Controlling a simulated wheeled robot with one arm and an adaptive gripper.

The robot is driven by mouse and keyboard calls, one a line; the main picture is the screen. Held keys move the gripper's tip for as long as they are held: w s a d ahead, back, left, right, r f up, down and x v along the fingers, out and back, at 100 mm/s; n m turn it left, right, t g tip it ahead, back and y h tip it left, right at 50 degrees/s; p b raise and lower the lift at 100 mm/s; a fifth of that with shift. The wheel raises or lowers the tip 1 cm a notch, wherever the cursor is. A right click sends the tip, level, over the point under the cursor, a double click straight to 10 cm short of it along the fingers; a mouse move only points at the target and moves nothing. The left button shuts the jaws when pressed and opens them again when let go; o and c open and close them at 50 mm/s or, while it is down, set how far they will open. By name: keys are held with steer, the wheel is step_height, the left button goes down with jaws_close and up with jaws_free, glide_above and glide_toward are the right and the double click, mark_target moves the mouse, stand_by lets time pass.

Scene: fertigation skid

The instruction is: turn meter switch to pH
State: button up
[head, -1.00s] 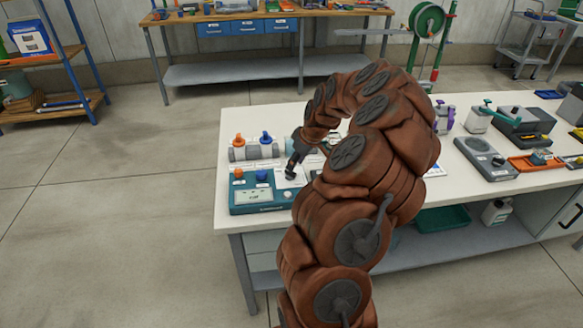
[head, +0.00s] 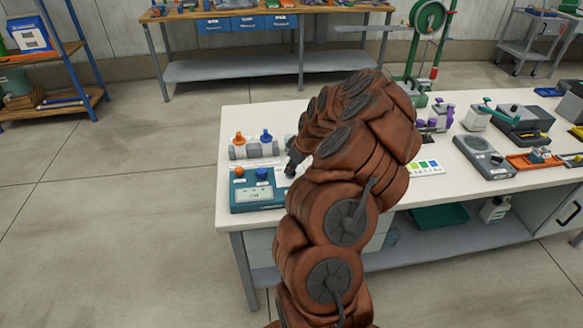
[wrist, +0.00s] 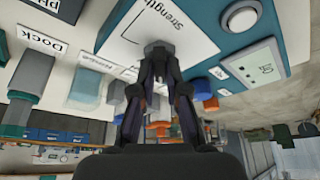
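The teal meter (head: 258,196) lies at the left end of the white bench. It has a display, an orange knob (head: 239,171) and a blue knob (head: 262,174). In the wrist view its display panel (wrist: 262,66) is at the upper right, beside a white plate (wrist: 190,38) marked "Strength". My gripper (head: 291,168) is down at the meter's right side, partly hidden by my arm. In the wrist view my gripper (wrist: 158,56) has its fingertips close together around a small dark grey switch (wrist: 158,44) at the white plate. A "pH" label cannot be read on the plate.
A colour card (head: 426,168), a grey scale (head: 484,157) and an orange tray (head: 535,162) are farther right. The floor left of the bench is clear.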

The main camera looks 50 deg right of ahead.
jaws_close()
steer(key=shift+f+m+b, duration=0.15)
steer(key=shift+m+b, duration=0.25)
steer(key=shift+b, duration=0.2)
steer(key=shift+h+b, duration=0.3)
steer(key=shift+b, duration=0.1)
steer(key=m+h+b, duration=0.1)
steer(key=m+b, duration=0.3)
steer(key=b, duration=0.1)
steer(key=shift+f, duration=0.2)
steer(key=m+h+b, duration=0.1)
steer(key=m+b, duration=0.1)
steer(key=m+g+b, duration=0.1)
steer(key=m+b, duration=0.1)
steer(key=b, duration=0.1)
steer(key=shift+a+r+h, duration=0.1)
steer(key=shift+r+h, duration=0.05)
steer(key=shift+h, duration=0.25)
steer(key=shift+r+m+g+h+b, duration=0.1)
steer(key=shift+m+g+h+b, duration=0.2)
steer(key=shift+m+b, duration=0.95)
steer(key=shift+w+r+m, duration=0.1)
steer(key=shift+r+m, duration=0.1)
steer(key=shift+m, duration=0.15)
steer(key=o, duration=0.6)
jaws_free()
steer(key=shift+f, duration=0.1)
steer(key=shift+c, duration=0.2)
